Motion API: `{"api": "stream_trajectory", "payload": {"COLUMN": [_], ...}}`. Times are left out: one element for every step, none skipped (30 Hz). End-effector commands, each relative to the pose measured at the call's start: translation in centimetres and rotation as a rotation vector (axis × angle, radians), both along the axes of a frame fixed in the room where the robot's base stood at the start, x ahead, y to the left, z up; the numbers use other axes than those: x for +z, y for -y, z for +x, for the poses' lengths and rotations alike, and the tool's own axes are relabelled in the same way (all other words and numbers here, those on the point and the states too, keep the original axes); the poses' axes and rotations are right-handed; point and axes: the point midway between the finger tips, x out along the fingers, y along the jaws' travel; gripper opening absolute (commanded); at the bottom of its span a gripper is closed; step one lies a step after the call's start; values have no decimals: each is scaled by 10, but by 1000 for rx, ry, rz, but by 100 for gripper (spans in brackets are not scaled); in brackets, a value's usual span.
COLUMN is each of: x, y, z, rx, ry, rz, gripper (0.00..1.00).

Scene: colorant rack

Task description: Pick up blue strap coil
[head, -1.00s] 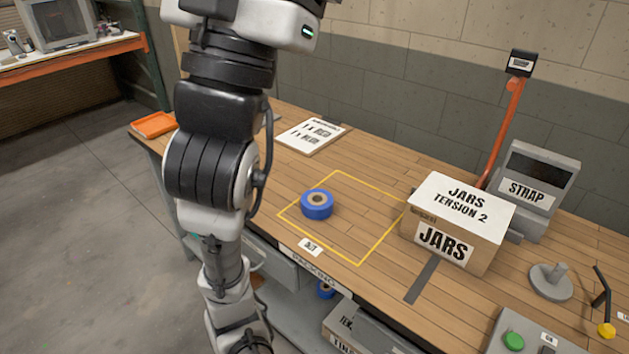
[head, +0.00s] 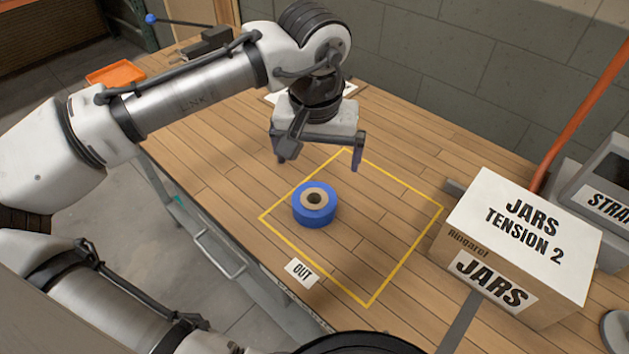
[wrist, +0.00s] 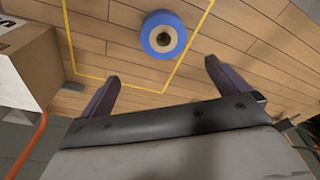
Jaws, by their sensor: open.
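The blue strap coil (head: 314,211) lies flat on the wooden bench inside a yellow outlined square, near its left corner. Its tan core ring and centre hole face up. My gripper (head: 318,163) is open and empty, above the bench and behind the coil in the head view, with its fingers pointing down. In the wrist view the coil (wrist: 163,36) shows beyond the two spread fingertips of my gripper (wrist: 162,72), apart from them.
An OUT label (head: 302,271) lies at the bench's front edge. An orange tray (head: 115,74) sits at the far left. Bench around the coil is clear.

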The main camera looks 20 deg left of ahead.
Motion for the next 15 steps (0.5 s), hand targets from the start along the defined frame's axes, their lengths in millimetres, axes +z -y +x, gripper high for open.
{"api": "stream_trajectory", "payload": {"x": [-5,-8,-12,-16,-21,-29,-35,-41,-49,-55,-61,-67,-72,-76,-81], "y": [-3,-4,-4,-4,-4,-4,-4,-5,-5,-5,-5,-5,-5,-5,-6], "z": [-4,-5,-6,-5,-5,-4,-3,-2,-1,0,0,1,2,3,3], "rx": [15,19,22,22,22,20,19,19,18,18,17,16,17,16,16], "ry": [-23,-31,-37,-37,-38,-37,-36,-37,-35,-36,-34,-34,-33,-33,-32], "rz": [3,2,3,4,4,3,2,2,3,3,2,3,2,3,3], "gripper": [100,100,100,100,100,100,100,100,100,100,100,100,100,100,100]}}
